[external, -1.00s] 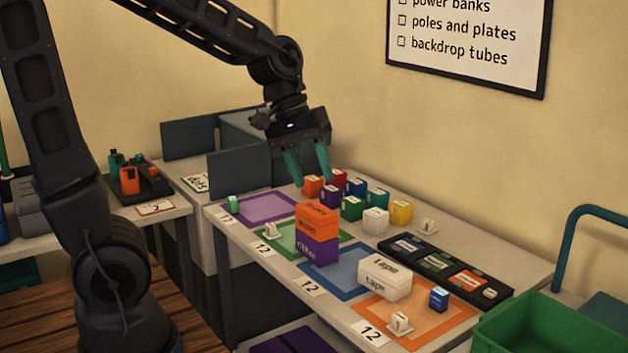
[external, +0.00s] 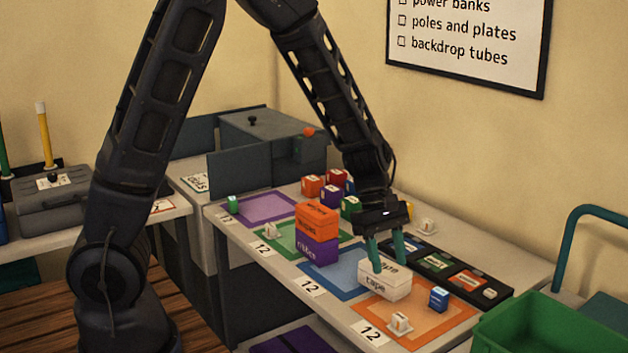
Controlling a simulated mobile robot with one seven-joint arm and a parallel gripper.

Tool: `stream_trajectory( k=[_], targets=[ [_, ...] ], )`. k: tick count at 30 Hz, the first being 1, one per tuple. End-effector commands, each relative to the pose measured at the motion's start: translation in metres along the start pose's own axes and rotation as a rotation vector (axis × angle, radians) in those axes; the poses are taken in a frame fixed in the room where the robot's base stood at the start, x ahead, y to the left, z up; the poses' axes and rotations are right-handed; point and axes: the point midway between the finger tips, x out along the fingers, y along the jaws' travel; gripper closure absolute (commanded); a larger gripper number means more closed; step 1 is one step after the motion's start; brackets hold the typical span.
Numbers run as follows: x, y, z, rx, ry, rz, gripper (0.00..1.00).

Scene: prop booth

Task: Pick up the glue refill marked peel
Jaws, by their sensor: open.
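No marking "peel" can be read in this view, so I cannot tell which item is the glue refill. My gripper (external: 389,266) is open, fingers pointing down, at the white box marked tape (external: 372,289). The fingers overlap the upper white box in the picture; I cannot tell whether they touch it. Small boxes stand behind: orange (external: 312,186), red (external: 337,178), purple (external: 330,195) and green (external: 350,206). My wrist hides others beside them.
An orange box on a purple box marked ribbon (external: 318,251) stands left of my gripper. A black tray (external: 503,298) with coloured compartments lies to the right. A green crate (external: 550,335) is at the front right. Small white label stands (external: 400,322) dot the table.

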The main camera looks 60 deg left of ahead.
Motion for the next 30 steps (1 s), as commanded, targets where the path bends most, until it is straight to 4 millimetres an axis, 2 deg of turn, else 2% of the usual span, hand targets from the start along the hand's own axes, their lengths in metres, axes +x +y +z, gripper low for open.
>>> stream_trajectory(
  k=[1, 6, 18, 26, 30],
  targets=[
    [0.009, 0.002, -0.002, -0.024, 0.004, -0.006, 0.55],
    [0.021, 0.007, -0.005, -0.071, 0.01, -0.008, 0.55],
    [0.069, 0.006, -0.006, -0.075, 0.01, -0.009, 0.55],
    [0.083, 0.005, -0.006, -0.074, 0.01, -0.009, 0.55],
    [0.101, 0.003, -0.005, -0.075, 0.01, -0.011, 0.55]
  ],
)
